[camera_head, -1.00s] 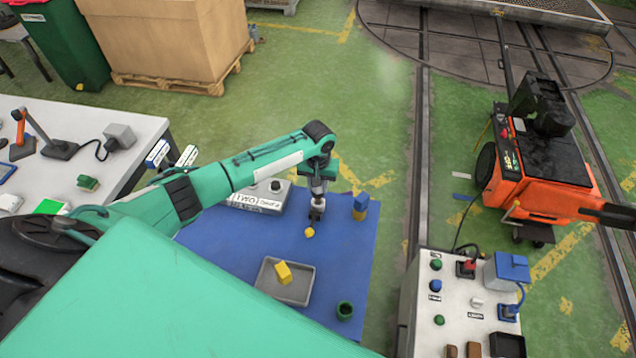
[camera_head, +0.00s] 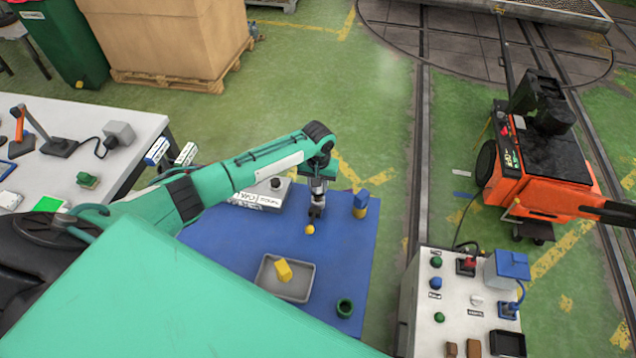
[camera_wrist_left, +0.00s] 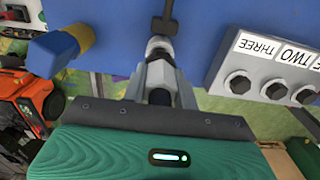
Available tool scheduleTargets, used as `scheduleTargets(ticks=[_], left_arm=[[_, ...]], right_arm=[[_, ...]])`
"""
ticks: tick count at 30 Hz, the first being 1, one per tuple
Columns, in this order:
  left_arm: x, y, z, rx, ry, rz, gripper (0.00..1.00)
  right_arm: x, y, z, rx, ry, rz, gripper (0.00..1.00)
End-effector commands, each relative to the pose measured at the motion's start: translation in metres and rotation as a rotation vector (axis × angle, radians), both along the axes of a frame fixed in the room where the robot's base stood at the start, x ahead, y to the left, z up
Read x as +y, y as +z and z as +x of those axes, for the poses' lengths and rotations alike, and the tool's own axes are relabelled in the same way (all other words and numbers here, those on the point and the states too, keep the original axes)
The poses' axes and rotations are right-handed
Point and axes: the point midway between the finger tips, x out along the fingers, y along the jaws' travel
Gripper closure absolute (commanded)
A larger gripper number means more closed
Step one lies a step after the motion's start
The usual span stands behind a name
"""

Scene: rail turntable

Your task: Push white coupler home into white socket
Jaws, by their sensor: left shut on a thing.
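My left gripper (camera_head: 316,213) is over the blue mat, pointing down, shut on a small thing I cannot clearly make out. In the left wrist view the gripper (camera_wrist_left: 160,45) has a dark piece at its tip, against the blue. A yellow round piece (camera_head: 309,230) shows just below the fingertips in the head view; I cannot tell whether it touches them. A pale round fitting (camera_head: 477,300) on the control panel (camera_head: 455,325) may be the white socket. I cannot pick out the white coupler with certainty. My right gripper is not in view.
A grey tray (camera_head: 300,290) holding a yellow block (camera_head: 284,270) and a green cup (camera_head: 344,308) are nearer. An orange cart (camera_head: 545,190) stands right.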

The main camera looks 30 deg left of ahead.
Motion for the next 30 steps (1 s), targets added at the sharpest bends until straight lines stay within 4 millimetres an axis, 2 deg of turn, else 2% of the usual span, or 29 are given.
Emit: scheduleTargets(ticks=[30], left_arm=[[-0.001,-0.026,0.0,0.001,0.0,-0.001,0.98]], right_arm=[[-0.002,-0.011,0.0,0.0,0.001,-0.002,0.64]])
